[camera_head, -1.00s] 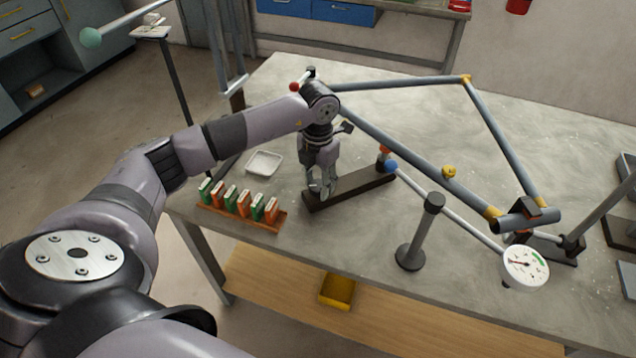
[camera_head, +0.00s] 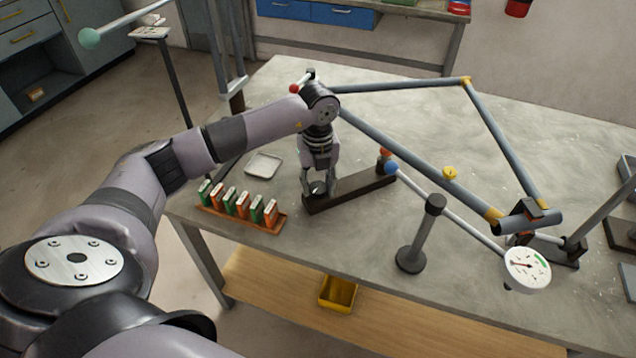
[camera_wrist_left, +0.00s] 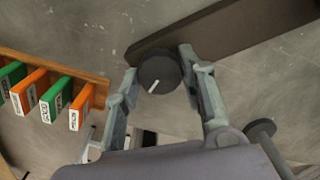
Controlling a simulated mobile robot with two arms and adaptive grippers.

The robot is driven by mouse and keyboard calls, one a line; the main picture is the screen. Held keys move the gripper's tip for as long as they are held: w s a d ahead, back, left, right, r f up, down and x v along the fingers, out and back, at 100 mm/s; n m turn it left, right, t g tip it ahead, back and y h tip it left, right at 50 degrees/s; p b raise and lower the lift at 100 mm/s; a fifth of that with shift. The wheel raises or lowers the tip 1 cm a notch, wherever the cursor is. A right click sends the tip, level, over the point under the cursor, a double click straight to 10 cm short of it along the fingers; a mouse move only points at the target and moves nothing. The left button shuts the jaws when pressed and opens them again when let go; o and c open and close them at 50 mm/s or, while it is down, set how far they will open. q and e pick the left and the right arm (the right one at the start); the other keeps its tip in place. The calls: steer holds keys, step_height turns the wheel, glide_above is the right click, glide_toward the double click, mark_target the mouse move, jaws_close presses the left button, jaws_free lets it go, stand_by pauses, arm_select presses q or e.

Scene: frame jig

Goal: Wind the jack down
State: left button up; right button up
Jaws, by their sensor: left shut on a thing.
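The jack's dark round knob (camera_wrist_left: 160,72), with a white mark on its face, sits at the near left end of a long dark bar (camera_head: 352,191). My left gripper (camera_head: 319,189) reaches down to it, and its two fingers stand on either side of the knob, shut on it. The gripper also shows in the left wrist view (camera_wrist_left: 160,75). In the head view the fingers partly hide the knob. A round white dial gauge (camera_head: 528,268) with a green band stands at the right. My right gripper is in neither view.
A grey tube frame (camera_head: 420,160) and a dark post (camera_head: 412,257) stand to the right. Bare table lies in front of the bar.

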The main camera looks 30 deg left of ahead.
mark_target(318, 187)
arm_select(q)
steer(key=shift+r+n, duration=0.1)
steer(key=shift+n, duration=0.9)
steer(key=shift+w, duration=0.1)
steer(key=o, duration=1.2)
step_height(318, 187, up, 12)
steer(key=shift+f, duration=0.1)
